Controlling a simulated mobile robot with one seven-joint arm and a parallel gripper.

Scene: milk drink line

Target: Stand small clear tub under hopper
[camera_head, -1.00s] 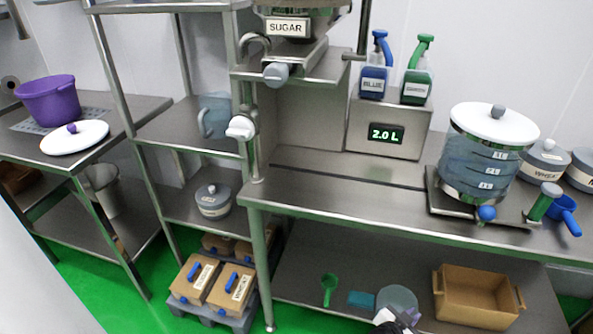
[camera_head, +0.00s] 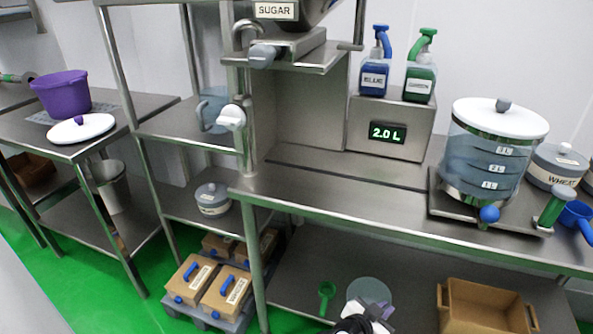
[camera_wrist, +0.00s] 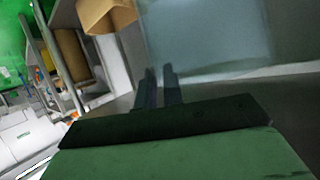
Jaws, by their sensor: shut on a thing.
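The small clear tub (camera_head: 369,289) is a pale, see-through round vessel, seen at the lower shelf's front in the head view. In the wrist view its clear wall (camera_wrist: 210,35) fills the upper middle, right at the fingertips. My gripper (camera_head: 376,309) is at the bottom of the head view, shut on the tub's near side; its fingers (camera_wrist: 160,85) show in the wrist view. Whether the tub touches the shelf cannot be told. The hopper (camera_head: 320,8) labelled SUGAR is above the bench at the top, with a grey-capped outlet (camera_head: 262,56), partly cut off.
The steel bench (camera_head: 330,205) is bare under the hopper. A scale (camera_head: 390,133) reads 2.0 L, with blue and green bottles on it. A large lidded tank (camera_head: 485,150) stands at right. The lower shelf (camera_head: 290,270) holds a green scoop (camera_head: 327,292) and a cardboard box (camera_head: 485,308).

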